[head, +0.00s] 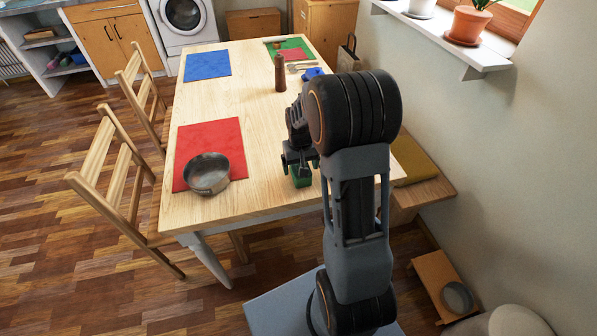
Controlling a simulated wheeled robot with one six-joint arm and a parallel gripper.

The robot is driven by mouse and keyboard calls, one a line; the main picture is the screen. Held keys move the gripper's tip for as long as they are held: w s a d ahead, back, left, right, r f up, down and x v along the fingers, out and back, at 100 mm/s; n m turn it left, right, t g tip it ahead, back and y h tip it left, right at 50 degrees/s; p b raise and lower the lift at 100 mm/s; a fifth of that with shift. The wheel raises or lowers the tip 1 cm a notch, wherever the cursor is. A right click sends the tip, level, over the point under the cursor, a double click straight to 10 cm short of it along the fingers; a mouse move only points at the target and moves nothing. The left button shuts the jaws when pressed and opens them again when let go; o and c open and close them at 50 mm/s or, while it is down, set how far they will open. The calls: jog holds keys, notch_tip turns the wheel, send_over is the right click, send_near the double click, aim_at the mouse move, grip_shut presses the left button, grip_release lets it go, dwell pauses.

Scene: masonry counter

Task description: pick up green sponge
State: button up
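The green sponge (301,179) is a small dark green block on the wooden table, near its front right part. My gripper (300,165) points down right over the sponge. Its two fingers appear spread apart, a little wider than the sponge. The gripper body covers the upper part of the sponge, and I cannot tell whether the fingers touch it.
A metal pan (207,174) sits on a red mat (222,136) to the left. A brown wooden mill (280,73) and a blue item (313,73) stand farther back. A blue mat (208,65) lies at the far left. The table (250,125) is clear between the red mat and my gripper.

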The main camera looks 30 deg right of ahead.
jog(key=shift+f, duration=1.65)
jog(key=shift+c, duration=0.3)
jog(key=c, duration=1)
jog(key=shift+r, duration=0.15)
